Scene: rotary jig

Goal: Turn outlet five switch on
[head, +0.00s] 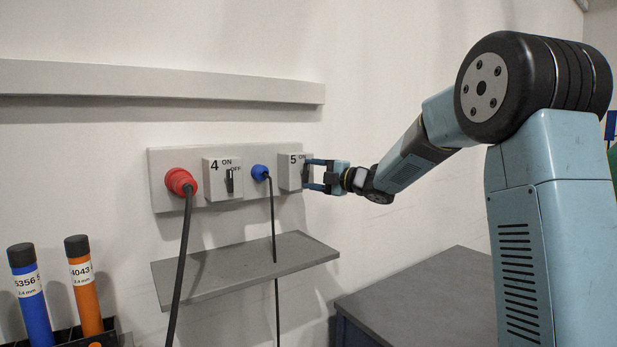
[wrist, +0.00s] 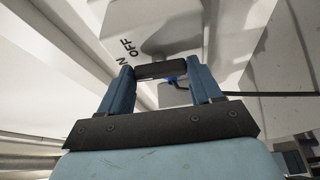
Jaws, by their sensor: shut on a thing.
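The outlet five switch is a light grey box (head: 288,172) marked 5, at the right end of the wall panel in the head view. Its dark handle (head: 306,172) is partly hidden by my fingers. My gripper (head: 309,175) reaches in from the right and is shut on this handle, one finger above and one below. In the wrist view the dark handle (wrist: 163,70) spans between the two blue fingertips. The box face (wrist: 150,25) shows OFF and part of ON beyond it. In the head view the handle looks roughly upright; its exact setting is hard to tell.
The grey panel (head: 160,180) also carries a red plug (head: 181,182), switch four (head: 217,180) and a blue plug (head: 260,172) with a hanging black cable. A grey shelf (head: 245,267) juts out below. Blue (head: 33,305) and orange (head: 86,295) tubes stand lower left.

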